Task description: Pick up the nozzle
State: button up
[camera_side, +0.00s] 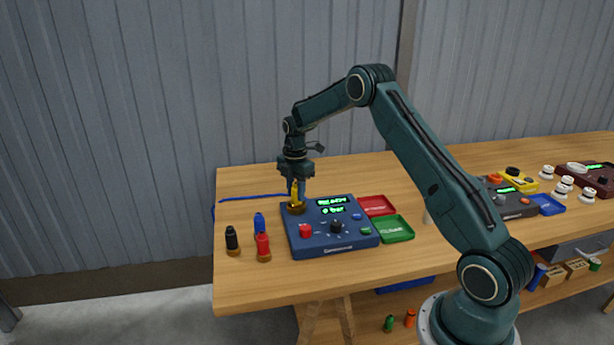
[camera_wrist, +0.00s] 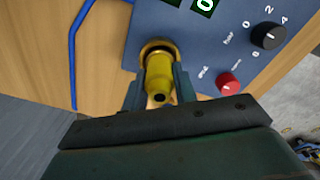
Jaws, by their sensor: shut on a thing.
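A yellow nozzle (camera_side: 295,196) stands upright at the back left corner of the blue control box (camera_side: 330,245), at a round brass fitting (camera_side: 296,209). It also shows in the wrist view (camera_wrist: 160,75), with its wide end at the brass ring (camera_wrist: 158,47). My gripper (camera_side: 297,189) points down from above and is shut on the yellow nozzle, one finger on each side of it. I cannot tell whether the nozzle is seated in the fitting or just above it. A black nozzle (camera_side: 232,239), a blue nozzle (camera_side: 259,223) and a red nozzle (camera_side: 263,245) stand on the table to the left.
A red tray (camera_side: 376,205) and a green tray (camera_side: 394,229) lie right of the box. A blue hose (camera_side: 250,197) runs along the table at left. The box carries a red button (camera_side: 305,231), a black knob (camera_side: 336,227) and a lit display. More devices stand far right.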

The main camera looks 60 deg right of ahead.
notch_tip(320, 180, up, 20)
dwell(0.6)
jog(key=shift+f, duration=0.1)
dwell(0.4)
